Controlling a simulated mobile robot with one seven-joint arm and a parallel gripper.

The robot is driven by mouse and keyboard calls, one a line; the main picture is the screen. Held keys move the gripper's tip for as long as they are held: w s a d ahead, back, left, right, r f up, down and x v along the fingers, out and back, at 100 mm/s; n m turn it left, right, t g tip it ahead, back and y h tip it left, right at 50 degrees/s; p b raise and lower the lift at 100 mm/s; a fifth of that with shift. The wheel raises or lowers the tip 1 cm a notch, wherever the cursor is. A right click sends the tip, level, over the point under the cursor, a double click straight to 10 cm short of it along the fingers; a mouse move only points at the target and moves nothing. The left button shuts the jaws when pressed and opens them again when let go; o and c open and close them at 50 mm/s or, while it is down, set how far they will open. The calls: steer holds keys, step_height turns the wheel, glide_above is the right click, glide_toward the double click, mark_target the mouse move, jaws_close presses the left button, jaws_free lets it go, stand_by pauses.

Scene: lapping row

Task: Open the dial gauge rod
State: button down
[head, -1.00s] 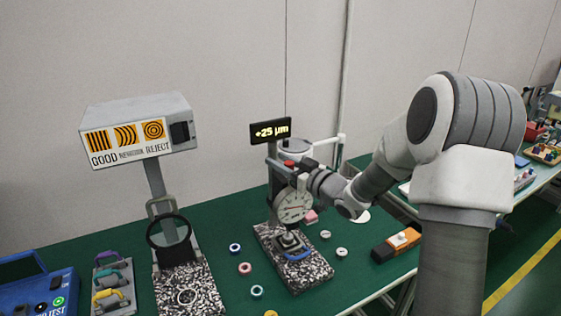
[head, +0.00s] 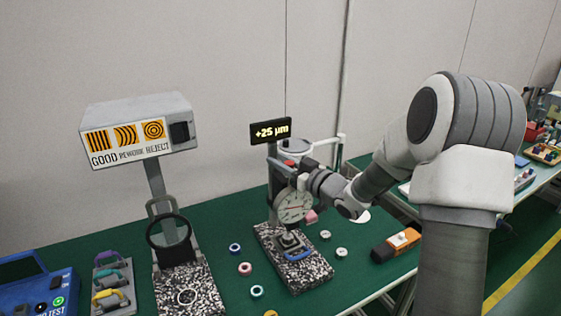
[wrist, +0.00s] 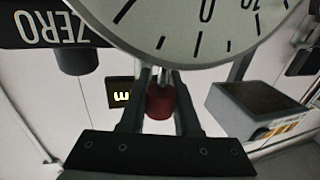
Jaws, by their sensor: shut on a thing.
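The dial gauge (head: 294,206) has a round white face and hangs on a grey stand above a speckled granite base (head: 305,272). Its display (head: 270,131) reads +25 µm. A red knob (wrist: 160,103) on a thin rod by the dial's rim sits between my gripper's fingers in the wrist view. My gripper (wrist: 160,108) is shut on this knob. In the head view my gripper (head: 303,170) is beside the top of the gauge, and its fingertips are hard to make out. A small square piece (head: 289,241) is on the granite base below the dial.
A grey display box (head: 138,128) on a post stands at the left above another speckled base. Several small rings lie on the green table (head: 215,262). An orange and black device (head: 397,245) is at the right. A blue case (head: 40,290) is at the far left.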

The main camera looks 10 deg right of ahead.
stand_by(0.5)
steer(key=shift+r+p, duration=0.8)
steer(key=shift+r, duration=0.75)
steer(key=c, duration=0.6)
jaws_free()
steer(key=v, duration=1.7)
steer(key=shift+s+d+f, duration=0.1)
steer(key=shift+s, duration=0.15)
